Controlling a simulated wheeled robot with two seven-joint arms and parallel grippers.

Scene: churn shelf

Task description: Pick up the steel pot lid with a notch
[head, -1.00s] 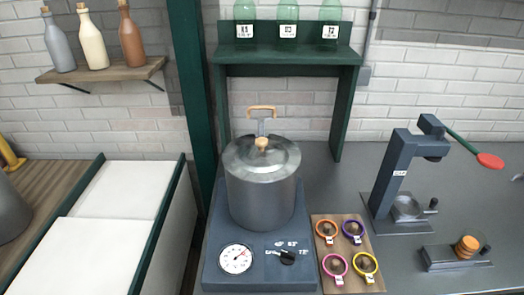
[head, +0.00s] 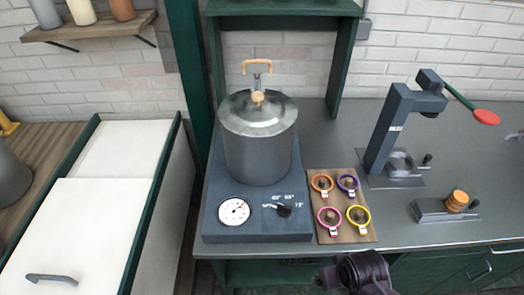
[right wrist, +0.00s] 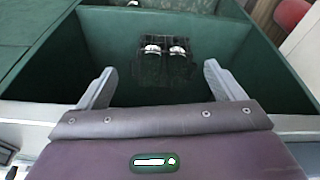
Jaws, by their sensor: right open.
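The steel pot lid (head: 238,116) sits on the tall grey pot (head: 257,155) in the head view, with a round wooden knob (head: 257,98) at its centre. A metal rod with a wooden handle (head: 257,62) stands up at the lid's back edge; I cannot make out the notch clearly. A dark purple part of my right arm shows at the bottom of the head view, below the counter's front edge and well away from the lid. In the right wrist view my right gripper (right wrist: 158,68) is open and empty, its fingers wide apart. My left gripper is not in view.
The pot stands on a dark base with a dial (head: 233,212). A wooden board (head: 342,229) with several coloured rings lies to its right, then a dark press stand (head: 385,140). A green shelf frame (head: 340,75) rises behind. The right wrist view shows a green compartment (right wrist: 215,45).

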